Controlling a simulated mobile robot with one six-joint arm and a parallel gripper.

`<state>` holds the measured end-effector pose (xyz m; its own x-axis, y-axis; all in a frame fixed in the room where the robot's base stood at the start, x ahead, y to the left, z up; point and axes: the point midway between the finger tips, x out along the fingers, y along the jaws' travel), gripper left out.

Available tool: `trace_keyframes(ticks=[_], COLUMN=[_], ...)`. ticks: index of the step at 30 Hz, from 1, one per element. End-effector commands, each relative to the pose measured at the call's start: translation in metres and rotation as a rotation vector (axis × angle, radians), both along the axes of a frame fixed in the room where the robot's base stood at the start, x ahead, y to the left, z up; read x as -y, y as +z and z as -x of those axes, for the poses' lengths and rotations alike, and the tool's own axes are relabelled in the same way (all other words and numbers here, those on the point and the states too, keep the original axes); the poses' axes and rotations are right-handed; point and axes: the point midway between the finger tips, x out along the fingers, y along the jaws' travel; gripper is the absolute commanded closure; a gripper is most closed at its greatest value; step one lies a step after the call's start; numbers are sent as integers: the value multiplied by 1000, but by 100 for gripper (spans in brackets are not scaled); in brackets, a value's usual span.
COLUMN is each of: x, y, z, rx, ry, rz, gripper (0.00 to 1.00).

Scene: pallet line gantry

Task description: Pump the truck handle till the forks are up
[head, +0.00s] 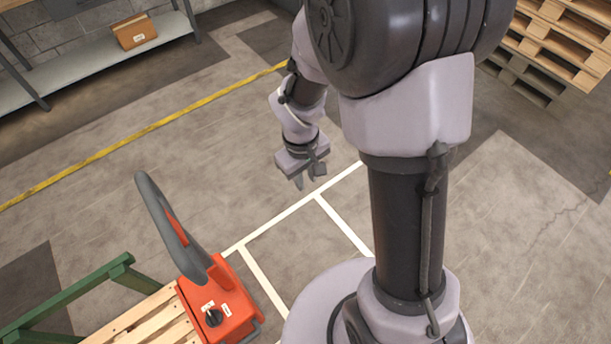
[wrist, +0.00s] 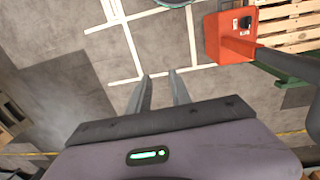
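The orange-red pallet truck (head: 228,308) stands at the lower left of the head view, with a black knob on its top. Its dark grey loop handle (head: 160,220) rises from it and tilts up to the left. The truck also shows in the wrist view (wrist: 228,46), at the top right, with the handle (wrist: 285,65) running to the right edge. My gripper (head: 311,180) hangs above the floor to the right of the handle, apart from it. In the wrist view its two fingers (wrist: 159,88) are spread with nothing between them. The forks are hidden; their height cannot be told.
A wooden pallet (head: 145,322) lies beside the truck, with a green rail (head: 70,292) next to it. A shelf (head: 95,70) with a cardboard box (head: 134,32) stands at the back left. Stacked pallets (head: 560,40) stand at the upper right. The marked floor between is clear.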

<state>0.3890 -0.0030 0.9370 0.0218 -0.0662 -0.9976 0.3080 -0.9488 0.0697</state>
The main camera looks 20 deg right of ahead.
Motion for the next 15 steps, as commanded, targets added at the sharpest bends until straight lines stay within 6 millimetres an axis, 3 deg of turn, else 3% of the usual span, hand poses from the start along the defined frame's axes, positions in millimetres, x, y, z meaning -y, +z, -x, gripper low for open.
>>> trace_keyframes(ticks=[1, 3, 15], x=[0, 0, 0], y=[0, 0, 0], z=[0, 0, 0], rx=[0, 0, 0], ry=[0, 0, 0], rz=[0, 0, 0], gripper=[87, 100, 100])
